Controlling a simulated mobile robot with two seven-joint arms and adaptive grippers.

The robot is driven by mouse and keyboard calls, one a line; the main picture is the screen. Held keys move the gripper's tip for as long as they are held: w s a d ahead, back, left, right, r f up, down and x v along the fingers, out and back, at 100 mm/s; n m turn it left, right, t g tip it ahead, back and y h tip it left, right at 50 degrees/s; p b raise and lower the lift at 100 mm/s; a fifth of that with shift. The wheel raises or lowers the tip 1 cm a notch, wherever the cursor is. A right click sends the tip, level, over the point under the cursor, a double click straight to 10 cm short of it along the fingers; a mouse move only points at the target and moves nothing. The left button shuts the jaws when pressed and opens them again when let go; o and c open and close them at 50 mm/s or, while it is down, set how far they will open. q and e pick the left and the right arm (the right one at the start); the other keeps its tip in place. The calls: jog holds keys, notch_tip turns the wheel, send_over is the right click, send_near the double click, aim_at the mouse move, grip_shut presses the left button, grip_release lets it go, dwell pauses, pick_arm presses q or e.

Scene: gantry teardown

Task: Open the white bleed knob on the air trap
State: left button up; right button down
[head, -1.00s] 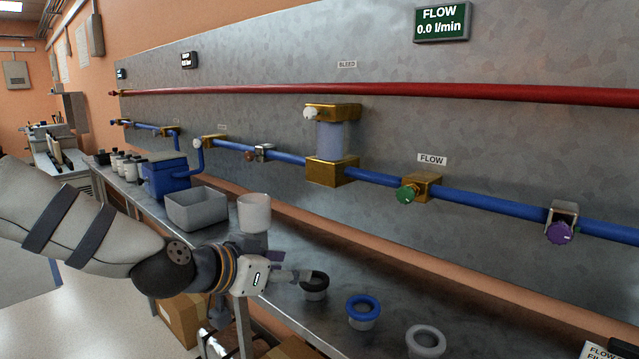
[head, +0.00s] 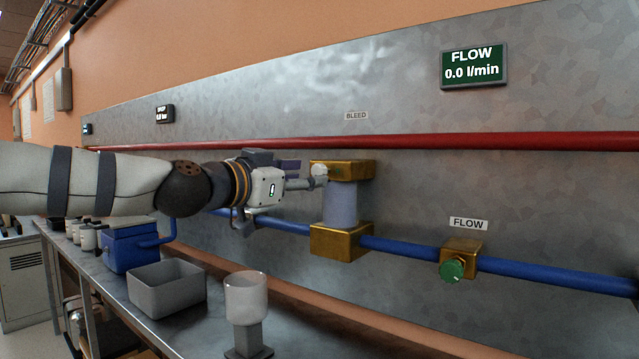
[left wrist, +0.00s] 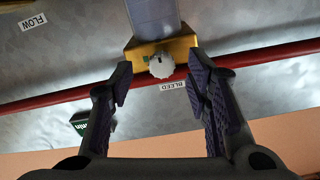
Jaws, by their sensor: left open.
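The white bleed knob (head: 319,170) sits on the left face of the air trap's brass top block (head: 347,171). Below that are the trap's clear bluish body (head: 341,204) and a brass bottom block (head: 341,242). My left gripper (head: 308,176) is at the knob's height, just left of it. In the left wrist view the knob (left wrist: 161,65) lies ahead, between and a little beyond the open fingers (left wrist: 158,78). The fingers appear clear of the knob. My right gripper is not in view.
A red pipe (head: 440,143) runs along the metal panel behind and above my gripper. A blue pipe (head: 400,247) passes through the trap to a green flow knob (head: 453,270). A grey bin (head: 167,290) and a white cup (head: 247,300) stand on the bench below.

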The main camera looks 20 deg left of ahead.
aim_at(317, 173)
pick_arm(q)
jog(key=x, duration=0.4)
jog(key=shift+w+r, duration=0.2)
jog(key=shift+r, duration=0.05)
grip_shut()
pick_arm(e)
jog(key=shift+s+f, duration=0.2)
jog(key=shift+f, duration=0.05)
